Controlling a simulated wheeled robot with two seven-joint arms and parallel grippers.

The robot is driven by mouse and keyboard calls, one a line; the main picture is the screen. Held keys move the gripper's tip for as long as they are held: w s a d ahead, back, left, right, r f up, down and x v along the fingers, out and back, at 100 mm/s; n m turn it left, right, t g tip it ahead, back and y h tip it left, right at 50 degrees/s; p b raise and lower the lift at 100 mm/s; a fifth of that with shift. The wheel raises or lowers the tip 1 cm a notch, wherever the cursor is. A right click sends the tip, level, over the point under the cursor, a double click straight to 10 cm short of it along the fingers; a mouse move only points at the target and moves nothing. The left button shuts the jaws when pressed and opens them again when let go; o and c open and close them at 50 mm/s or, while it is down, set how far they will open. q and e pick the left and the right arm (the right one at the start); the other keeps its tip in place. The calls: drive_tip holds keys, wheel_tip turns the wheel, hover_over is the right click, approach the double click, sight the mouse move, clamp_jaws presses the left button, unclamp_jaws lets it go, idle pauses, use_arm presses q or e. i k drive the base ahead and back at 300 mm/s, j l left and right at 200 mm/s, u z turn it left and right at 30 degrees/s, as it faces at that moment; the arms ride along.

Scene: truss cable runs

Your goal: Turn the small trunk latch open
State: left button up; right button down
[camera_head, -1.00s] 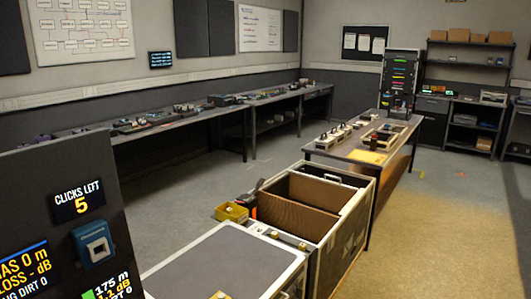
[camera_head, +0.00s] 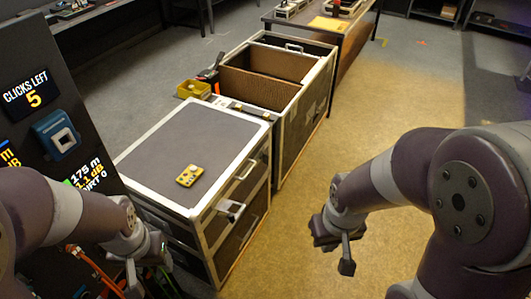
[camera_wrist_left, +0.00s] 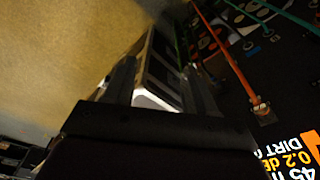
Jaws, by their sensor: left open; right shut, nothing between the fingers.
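The small trunk (camera_head: 185,150) is a closed case with a grey lid and metal edges, in the middle of the head view. A silver fitting that looks like its latch (camera_head: 230,209) is on the side facing right; its turn cannot be told. My left gripper (camera_head: 148,268) is open and empty, low beside the trunk's near left corner, apart from the latch. In the left wrist view its fingers (camera_wrist_left: 160,85) frame a dark case with pale edges beyond them. My right gripper (camera_head: 335,248) is shut and empty, over the floor right of the trunk.
A yellow device (camera_head: 190,175) lies on the trunk lid. A larger open trunk (camera_head: 285,95) stands behind, with a yellow bin (camera_head: 193,89) beside it. A dark display panel (camera_head: 40,105) stands at left. The floor (camera_head: 300,215) at right is clear.

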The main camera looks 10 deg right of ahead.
sight(264, 157)
drive_tip(key=i+l, duration=0.15)
drive_tip(key=l, duration=0.25)
drive_tip(key=i+l, duration=0.15)
drive_tip(key=l, duration=0.25)
drive_tip(key=i+l, duration=0.15)
drive_tip(key=l, duration=0.2)
drive_tip(key=i+l+u, duration=0.1)
drive_tip(key=l, duration=0.3)
drive_tip(key=i+l, duration=0.2)
drive_tip(key=l, duration=0.2)
drive_tip(key=i+l, duration=0.15)
drive_tip(key=l, duration=0.25)
drive_tip(key=i+l, duration=0.15)
drive_tip(key=l, duration=0.25)
drive_tip(key=u, duration=0.05)
